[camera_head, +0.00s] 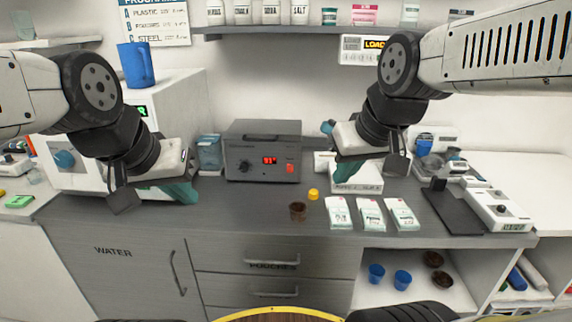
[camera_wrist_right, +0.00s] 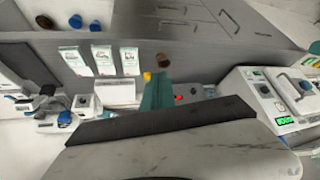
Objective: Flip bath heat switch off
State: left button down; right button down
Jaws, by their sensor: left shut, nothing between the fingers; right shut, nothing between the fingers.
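The bath (camera_head: 240,138) is a dark grey box with a lid on the counter against the wall. Its front has a black knob (camera_head: 244,166), a lit red display (camera_head: 269,160) and a small red switch (camera_head: 290,168). The switch's tilt is too small to tell. My left gripper (camera_head: 180,190) is shut and empty, left of the bath and apart from it. My right gripper (camera_head: 346,172) is shut and empty, to the right of the bath and apart from it. In the right wrist view its teal fingers (camera_wrist_right: 157,92) partly cover the bath (camera_wrist_right: 196,91).
A brown cup (camera_head: 298,211) and a yellow cap (camera_head: 313,194) sit in front of the bath. Several white pouches (camera_head: 372,214) lie to their right. A blue-lidded container (camera_head: 209,152) stands left of the bath. A shelf (camera_head: 300,28) with jars hangs above.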

aim_at(290, 169)
jog(key=w+a+f+n, duration=0.2)
jog(key=w+f+n, duration=0.1)
jog(key=w, duration=0.6)
jog(key=w+a+f+n+h, duration=0.1)
jog(key=w+a+f+n, duration=0.2)
jog(key=w+n, duration=0.3)
jog(key=w+a+f+n+g+h, duration=0.1)
jog(key=w+a+f+n, duration=0.2)
jog(key=w, duration=1)
jog(key=shift+w+f+n, duration=0.3)
jog(key=shift+n, duration=0.8)
jog(key=shift+a, duration=0.1)
jog(key=x, duration=0.9)
jog(key=shift+f, duration=0.25)
jog(key=w, duration=0.3)
jog(key=shift+w+d, duration=0.2)
jog(key=shift+d, duration=0.2)
jog(key=shift+w, duration=0.45)
